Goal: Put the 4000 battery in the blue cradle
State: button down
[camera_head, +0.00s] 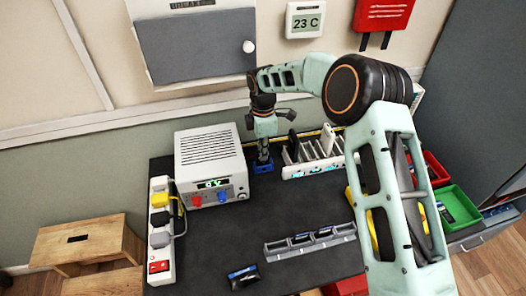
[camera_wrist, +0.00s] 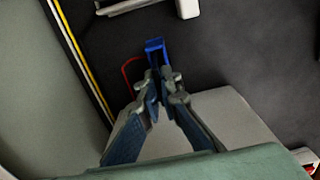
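The blue cradle (camera_head: 263,167) stands on the dark bench just right of the white power supply. It also shows in the wrist view (camera_wrist: 155,45), right beyond my fingertips. My gripper (camera_head: 263,156) points down directly over the cradle, its fingertips at or just above it. In the wrist view, my fingers (camera_wrist: 160,88) are close together with a narrow blue strip between them. I cannot tell whether that strip is a held battery or part of the cradle. No 4000 marking is readable on any battery.
A power supply (camera_head: 210,160) and power strip (camera_head: 161,235) stand left. A white slotted rack (camera_head: 312,165) is close right of my gripper. A grey tray (camera_head: 285,250) with dark batteries and a loose battery (camera_head: 243,276) lie in front. Green bin (camera_head: 455,207) is right.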

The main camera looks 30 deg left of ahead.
jog(key=shift+f+b, duration=0.4)
jog(key=shift+f, duration=0.25)
dwell(0.3)
jog(key=c, duration=2.1)
grip_release()
